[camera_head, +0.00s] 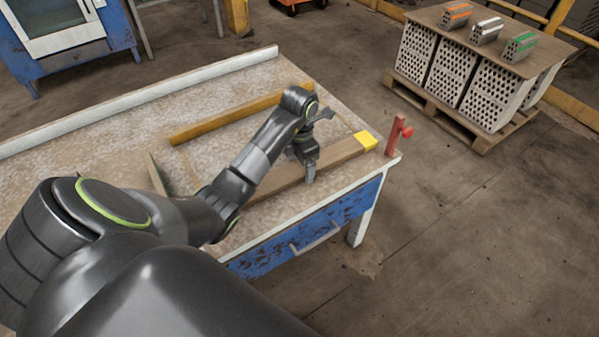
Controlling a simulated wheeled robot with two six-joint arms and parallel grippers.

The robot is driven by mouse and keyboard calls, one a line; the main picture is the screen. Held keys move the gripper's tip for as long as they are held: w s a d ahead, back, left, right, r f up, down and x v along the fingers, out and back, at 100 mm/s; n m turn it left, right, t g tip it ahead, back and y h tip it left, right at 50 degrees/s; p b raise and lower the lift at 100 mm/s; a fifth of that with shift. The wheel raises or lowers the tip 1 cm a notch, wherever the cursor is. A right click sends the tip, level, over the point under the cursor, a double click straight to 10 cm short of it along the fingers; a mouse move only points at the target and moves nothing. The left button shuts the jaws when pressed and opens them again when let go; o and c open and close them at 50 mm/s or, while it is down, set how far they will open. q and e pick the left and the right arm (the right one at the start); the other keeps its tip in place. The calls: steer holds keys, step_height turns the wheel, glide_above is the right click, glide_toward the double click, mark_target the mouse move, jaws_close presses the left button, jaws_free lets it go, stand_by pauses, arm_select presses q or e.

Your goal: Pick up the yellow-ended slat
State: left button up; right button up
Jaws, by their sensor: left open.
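The yellow-ended slat (340,152) is a brown wooden strip lying along the front part of the workbench, with its bright yellow end at the right. My left arm crosses the view and hides part of the slat's left stretch. My left gripper (309,178) points down at the slat, left of the yellow end. Its jaws are open and look to be at or around the slat; whether they touch it I cannot tell. My right gripper is not in view.
The workbench (120,120) has a pale raised back edge and a blue drawer front. A yellow-brown bar (225,118) lies behind the slat. A red clamp-like post (396,135) stands at the right corner. A pallet of hollow bricks (465,75) stands back right.

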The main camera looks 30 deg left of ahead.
arm_select(q)
steer(key=shift+f, duration=0.45)
steer(key=c, duration=1.2)
steer(key=shift+r, duration=0.1)
steer(key=shift+c, duration=0.5)
